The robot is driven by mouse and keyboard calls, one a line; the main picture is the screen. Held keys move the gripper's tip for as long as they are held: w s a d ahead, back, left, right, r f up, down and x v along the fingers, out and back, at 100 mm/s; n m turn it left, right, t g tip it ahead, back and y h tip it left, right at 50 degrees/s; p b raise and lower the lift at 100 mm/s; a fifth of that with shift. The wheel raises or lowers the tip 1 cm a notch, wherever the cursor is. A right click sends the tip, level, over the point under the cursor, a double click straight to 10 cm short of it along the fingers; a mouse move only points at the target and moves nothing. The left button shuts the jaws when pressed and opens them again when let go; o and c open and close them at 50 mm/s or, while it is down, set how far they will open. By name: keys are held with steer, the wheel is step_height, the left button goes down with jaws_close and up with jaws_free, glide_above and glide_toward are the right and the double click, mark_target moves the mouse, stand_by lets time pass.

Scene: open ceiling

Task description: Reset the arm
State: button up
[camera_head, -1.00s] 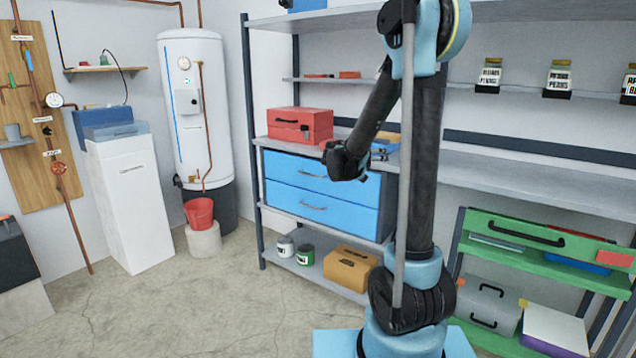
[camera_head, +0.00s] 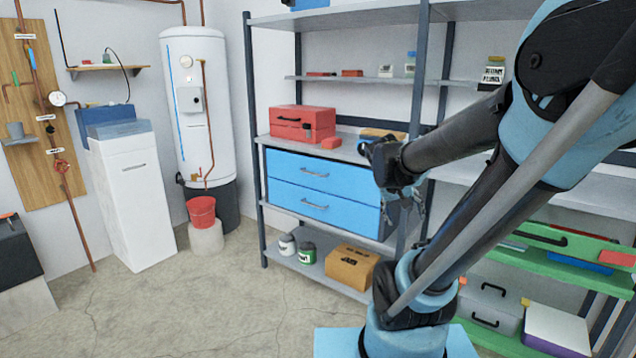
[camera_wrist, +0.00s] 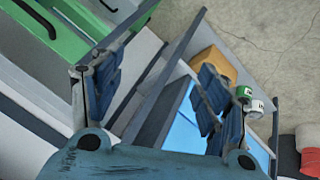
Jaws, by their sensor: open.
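My gripper (camera_head: 406,222) hangs in front of the shelf unit, beside the right end of the blue drawers (camera_head: 322,190), with its fingers pointing down. In the wrist view my gripper (camera_wrist: 160,85) has its two blue-padded fingers wide apart with nothing between them. My arm is bent, its elbow raised at the upper right of the head view.
The metal shelf unit (camera_head: 262,215) stands close behind the gripper. It bears a red toolbox (camera_head: 298,122), an orange box (camera_head: 351,267) and cans (camera_head: 307,252). A green rack (camera_head: 565,268) with cases stands at right. The concrete floor (camera_head: 190,310) at left is clear.

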steer(key=s+a+f+n+g+y, duration=0.1)
steer(key=s+a+f+y, duration=0.1)
steer(key=s, duration=0.5)
steer(key=s+a+f+n+g+y, duration=0.1)
steer(key=s+a+f+y, duration=0.1)
steer(key=s+a+f, duration=0.3)
steer(key=s, duration=0.2)
steer(key=shift+s+y, duration=0.3)
steer(key=shift+y, duration=0.1)
steer(key=shift+f, duration=0.1)
